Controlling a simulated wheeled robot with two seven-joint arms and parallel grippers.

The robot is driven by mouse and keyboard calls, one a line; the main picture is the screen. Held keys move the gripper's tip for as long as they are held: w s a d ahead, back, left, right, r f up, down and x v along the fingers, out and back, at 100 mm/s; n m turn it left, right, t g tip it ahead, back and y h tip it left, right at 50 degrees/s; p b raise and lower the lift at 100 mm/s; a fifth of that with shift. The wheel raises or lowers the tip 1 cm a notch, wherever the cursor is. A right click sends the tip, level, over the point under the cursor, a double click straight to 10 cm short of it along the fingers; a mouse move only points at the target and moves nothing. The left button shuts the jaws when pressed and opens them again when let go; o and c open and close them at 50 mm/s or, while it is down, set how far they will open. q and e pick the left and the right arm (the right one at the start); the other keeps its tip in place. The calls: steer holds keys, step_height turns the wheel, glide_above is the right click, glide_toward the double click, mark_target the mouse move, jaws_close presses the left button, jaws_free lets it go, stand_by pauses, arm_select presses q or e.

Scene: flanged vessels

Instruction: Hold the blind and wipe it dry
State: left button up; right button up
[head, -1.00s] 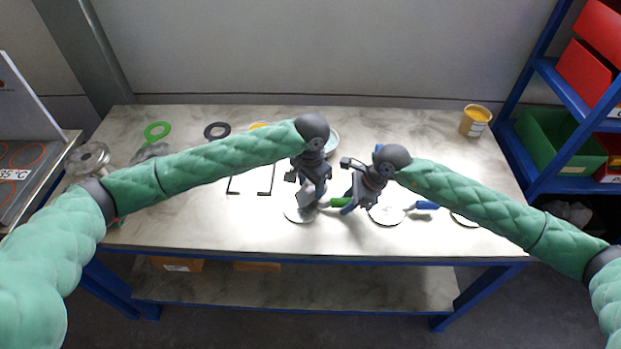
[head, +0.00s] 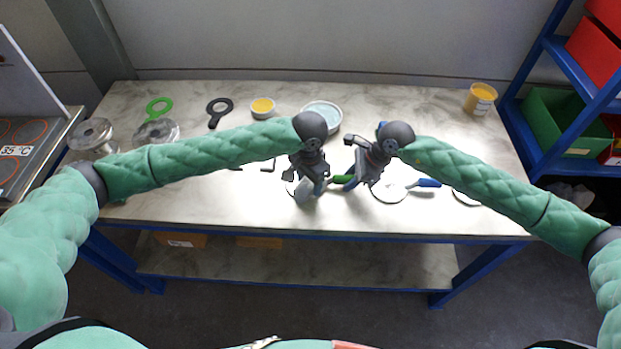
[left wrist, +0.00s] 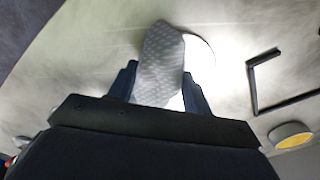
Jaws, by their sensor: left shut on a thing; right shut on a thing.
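My left gripper (head: 309,186) is shut on a pale grey patterned cloth (head: 304,193), which also shows between the fingers in the left wrist view (left wrist: 162,65). A pale round blind (head: 291,187) lies at the cloth, mostly hidden by it and the gripper; part of its bright disc shows beside the cloth in the left wrist view (left wrist: 202,60). Its green handle (head: 341,179) reaches right to my right gripper (head: 355,181), which is shut on it. I cannot tell whether the cloth touches the disc.
A blue-handled disc (head: 390,191) lies just right, with another disc (head: 465,198) beyond. Behind are a white bowl (head: 323,113), a yellow-filled dish (head: 262,106), black (head: 219,106) and green (head: 158,106) rings, and a yellow tub (head: 480,98). Metal flanged vessels (head: 92,137) stand left.

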arm_select(q)
steer(key=shift+w+a, duration=0.15)
steer(key=shift+w, duration=0.85)
steer(key=shift+w+a, duration=0.1)
steer(key=shift+w, duration=0.85)
steer(key=shift+a, duration=0.1)
steer(key=shift+s+a, duration=0.2)
steer(key=shift+s, duration=0.95)
steer(key=shift+s+a, duration=0.2)
steer(key=shift+s, duration=0.95)
steer(key=shift+w, duration=0.4)
steer(key=shift+w+a, duration=0.15)
steer(key=shift+w, duration=0.8)
steer(key=shift+w+a, duration=0.15)
steer(key=shift+w, duration=0.75)
steer(key=shift+a, duration=0.1)
steer(key=shift+s+a, duration=0.2)
steer(key=shift+s, duration=0.95)
steer(key=shift+s+a, duration=0.2)
steer(key=shift+s, duration=0.95)
steer(key=shift+w+a, duration=0.2)
steer(key=shift+w, duration=1.15)
steer(key=shift+w+a, duration=0.15)
steer(key=shift+w, duration=1.2)
step_height(320, 180, up, 8)
